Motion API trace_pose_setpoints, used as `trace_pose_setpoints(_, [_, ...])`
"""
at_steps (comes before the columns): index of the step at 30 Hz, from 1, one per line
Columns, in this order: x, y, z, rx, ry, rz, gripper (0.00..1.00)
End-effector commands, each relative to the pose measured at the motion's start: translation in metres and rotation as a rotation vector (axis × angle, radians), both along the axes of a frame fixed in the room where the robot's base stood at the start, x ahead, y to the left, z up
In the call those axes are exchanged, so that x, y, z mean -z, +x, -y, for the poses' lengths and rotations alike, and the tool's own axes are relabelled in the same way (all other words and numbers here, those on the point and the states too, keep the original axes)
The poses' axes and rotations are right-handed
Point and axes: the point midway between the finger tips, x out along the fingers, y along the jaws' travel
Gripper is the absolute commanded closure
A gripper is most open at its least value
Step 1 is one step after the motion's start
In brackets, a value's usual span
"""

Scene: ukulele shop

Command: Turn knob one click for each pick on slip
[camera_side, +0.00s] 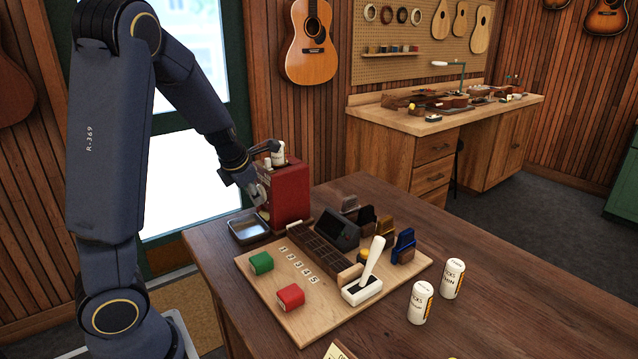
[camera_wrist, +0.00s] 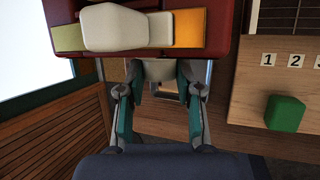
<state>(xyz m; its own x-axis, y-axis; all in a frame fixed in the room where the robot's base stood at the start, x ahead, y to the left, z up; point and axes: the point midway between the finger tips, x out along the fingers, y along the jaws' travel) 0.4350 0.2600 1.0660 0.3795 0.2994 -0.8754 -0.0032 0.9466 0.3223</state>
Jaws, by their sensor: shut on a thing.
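A red box-shaped machine (camera_side: 291,192) stands at the table's far left corner, with white parts on top. In the wrist view its red body (camera_wrist: 222,42) fills the top, with a white piece between yellow-green and orange patches. My gripper (camera_side: 262,194) is at the machine's left face. In the wrist view my gripper (camera_wrist: 160,76) is shut on a pale grey-beige knob (camera_wrist: 159,69) below the machine's edge; the fingers hide its sides. A cream card (camera_side: 338,352), possibly the slip, is cut off at the bottom edge; its picks cannot be made out.
A metal tray (camera_side: 249,238) sits below the machine. A wooden board (camera_side: 330,315) carries a green block (camera_side: 261,263), a red block (camera_side: 290,297), number tiles, a dark slotted rack and a white lever (camera_side: 372,262). Two white bottles (camera_side: 420,303) stand at right. The right tabletop is mostly clear.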

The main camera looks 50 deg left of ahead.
Motion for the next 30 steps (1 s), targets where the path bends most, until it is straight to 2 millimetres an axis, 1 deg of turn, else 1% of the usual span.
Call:
trace_pose_setpoints(1, [-0.003,0.009,0.005,0.017,0.043,0.014,1.00])
trace_pose_setpoints(2, [-0.003,0.009,0.005,0.018,0.068,0.014,1.00])
trace_pose_setpoints(14, [0.001,0.007,0.008,0.014,0.398,0.008,1.00])
trace_pose_setpoints(30, [0.009,0.006,0.012,0.017,0.908,0.002,1.00])
